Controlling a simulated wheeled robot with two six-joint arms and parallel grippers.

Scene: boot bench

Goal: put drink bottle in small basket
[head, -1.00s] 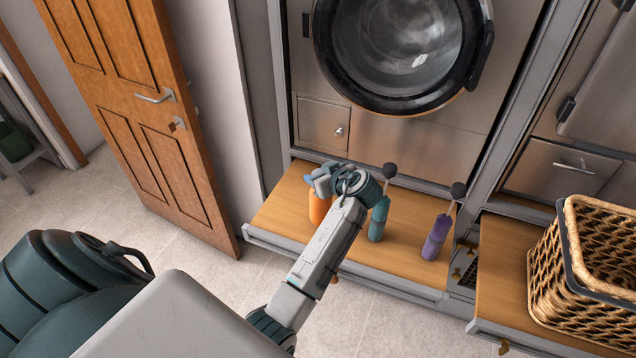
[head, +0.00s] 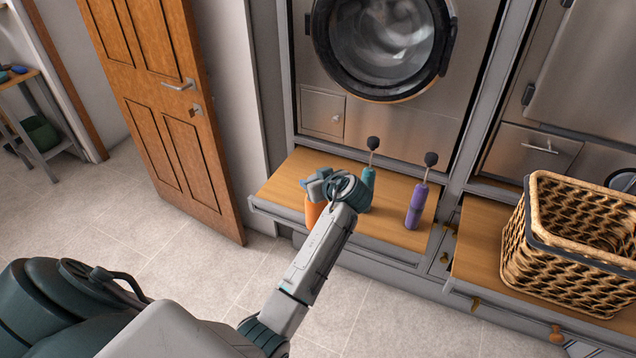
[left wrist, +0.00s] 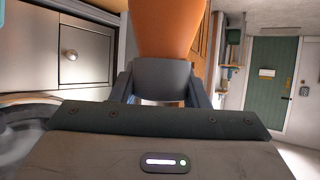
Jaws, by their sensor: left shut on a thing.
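The orange drink bottle (head: 314,212) is upright at the left of the wooden bench, partly hidden behind my left gripper (head: 322,188) in the head view. My left gripper is shut on its grey upper part. In the left wrist view the orange body of the bottle (left wrist: 167,28) and its grey part (left wrist: 162,80) fill the space between the fingers. I cannot tell whether its base touches the bench. A woven wicker basket (head: 530,225) with a dark rim band stands on the right bench section, well right of the gripper. My right gripper is not in view.
A teal bottle-like item (head: 367,190) and a purple one (head: 417,205), each with a dark ball on a stem, stand on the bench (head: 390,229) between gripper and basket. A round-doored machine (head: 380,45) is behind. A wooden door (head: 165,110) stands left.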

